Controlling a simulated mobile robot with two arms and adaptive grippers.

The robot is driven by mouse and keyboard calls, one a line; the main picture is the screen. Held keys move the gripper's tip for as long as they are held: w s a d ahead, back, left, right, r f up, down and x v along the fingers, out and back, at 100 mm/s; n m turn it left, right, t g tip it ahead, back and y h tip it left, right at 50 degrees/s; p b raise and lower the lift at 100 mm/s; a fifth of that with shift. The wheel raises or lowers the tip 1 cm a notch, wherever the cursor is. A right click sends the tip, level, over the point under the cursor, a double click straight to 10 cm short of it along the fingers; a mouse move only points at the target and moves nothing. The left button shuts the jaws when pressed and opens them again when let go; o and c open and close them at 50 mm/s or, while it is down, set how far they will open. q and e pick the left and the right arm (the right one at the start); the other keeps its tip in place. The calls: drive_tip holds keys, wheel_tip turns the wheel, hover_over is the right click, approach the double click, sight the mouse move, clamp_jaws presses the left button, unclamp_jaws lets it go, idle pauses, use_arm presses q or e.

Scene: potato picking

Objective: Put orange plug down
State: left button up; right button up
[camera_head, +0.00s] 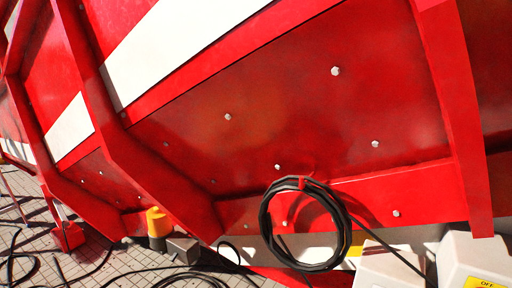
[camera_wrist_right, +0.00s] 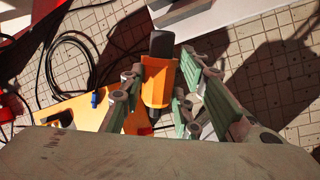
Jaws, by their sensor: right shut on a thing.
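In the right wrist view the orange plug (camera_wrist_right: 157,82) has a dark grey end (camera_wrist_right: 162,44) pointing away from me. It sits between the two fingers of my right gripper (camera_wrist_right: 158,92), which is shut on it. The tiled floor shows beyond it; I cannot tell whether the plug touches anything below. In the head view an orange-yellow cylinder with a dark base (camera_head: 156,222) stands upright near the floor beside a grey box (camera_head: 183,250). I cannot tell whether it is the same plug. Neither gripper shows in the head view.
A large red metal structure (camera_head: 290,110) fills most of the head view. A coiled black cable (camera_head: 264,222) hangs on it. White boxes (camera_head: 470,258) stand at lower right. Black cables lie on the tiles. A yellow-orange panel (camera_wrist_right: 85,112) and a blue piece (camera_wrist_right: 95,100) lie left of the plug.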

drive_tip(key=s+a+r+m+g+h+b, duration=0.2)
drive_tip(key=s+a+r+m+g+h, duration=0.15)
drive_tip(key=a+r+m, duration=0.65)
drive_tip(key=s+d+r+m+g+b, duration=0.1)
drive_tip(key=s+d+r+m+g, duration=0.1)
drive_tip(key=r+m, duration=0.4)
drive_tip(key=s+d+r+m+g+y+b, duration=0.1)
drive_tip(key=s+d+r+m+g, duration=0.1)
drive_tip(key=s+d+r+m, duration=0.2)
wheel_tip(320, 180, up, 4)
drive_tip(key=s+m, duration=0.2)
drive_tip(key=m, duration=0.1)
drive_tip(key=shift+s+d+f+m+b, duration=0.15)
drive_tip(key=shift+s+d+m+b, duration=0.15)
drive_tip(key=shift+s+d, duration=0.05)
drive_tip(key=shift+w, duration=0.1)
